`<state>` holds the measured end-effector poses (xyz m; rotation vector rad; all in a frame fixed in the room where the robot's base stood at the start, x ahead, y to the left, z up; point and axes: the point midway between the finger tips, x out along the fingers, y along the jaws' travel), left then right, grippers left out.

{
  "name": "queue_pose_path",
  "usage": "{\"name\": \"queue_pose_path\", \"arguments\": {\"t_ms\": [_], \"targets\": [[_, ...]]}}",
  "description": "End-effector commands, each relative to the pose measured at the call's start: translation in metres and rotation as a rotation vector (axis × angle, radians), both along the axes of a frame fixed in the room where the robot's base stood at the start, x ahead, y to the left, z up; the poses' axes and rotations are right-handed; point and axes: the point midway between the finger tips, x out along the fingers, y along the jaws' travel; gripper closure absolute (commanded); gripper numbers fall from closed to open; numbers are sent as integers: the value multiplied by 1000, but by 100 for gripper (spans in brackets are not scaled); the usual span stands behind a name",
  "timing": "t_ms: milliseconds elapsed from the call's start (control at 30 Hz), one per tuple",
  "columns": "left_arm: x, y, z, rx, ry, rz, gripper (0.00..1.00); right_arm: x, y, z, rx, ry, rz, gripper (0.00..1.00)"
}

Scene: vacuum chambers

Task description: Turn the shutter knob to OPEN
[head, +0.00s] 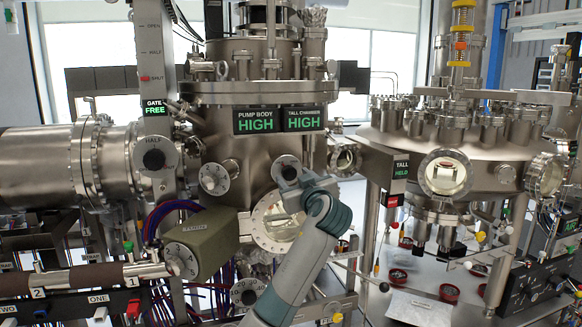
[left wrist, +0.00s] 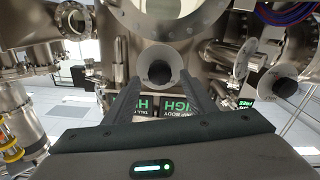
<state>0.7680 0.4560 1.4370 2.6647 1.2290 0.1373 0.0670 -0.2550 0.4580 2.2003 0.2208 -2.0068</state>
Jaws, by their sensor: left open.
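A round knob with a dark centre (head: 287,168) sits on the front of the steel chamber, above a round window. My left gripper (head: 290,186) is in front of it and partly covers it. In the left wrist view this knob (left wrist: 160,72) shows between the two open fingers of my left gripper (left wrist: 157,80), one finger on each side. I cannot tell whether the fingers touch it. The knob's lettering is too small or hidden, so I cannot read its setting or confirm it is the shutter knob. My right gripper is not in view.
Other knobs stand close by: one at left (head: 214,178), one marked HALF (head: 155,153), and one low down (head: 250,291). A green-grey box (head: 200,247) juts out left of my arm. A round window (head: 275,222) lies just below the gripper.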

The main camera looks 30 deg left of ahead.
Motion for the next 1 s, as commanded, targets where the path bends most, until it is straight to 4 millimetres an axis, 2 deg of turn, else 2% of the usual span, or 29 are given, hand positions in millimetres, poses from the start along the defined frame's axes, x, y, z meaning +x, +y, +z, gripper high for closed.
{"name": "queue_pose_path", "arguments": {"t_ms": [100,300,667,833,1000], "targets": [[11,13,3,2,2,2,49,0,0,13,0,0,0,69],[20,24,1,1,2,1,49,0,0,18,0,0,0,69],[22,26,0,0,0,0,49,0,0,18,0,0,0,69],[22,26,0,0,0,0,90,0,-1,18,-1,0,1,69],[22,26,0,1,2,0,90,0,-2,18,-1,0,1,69]]}}
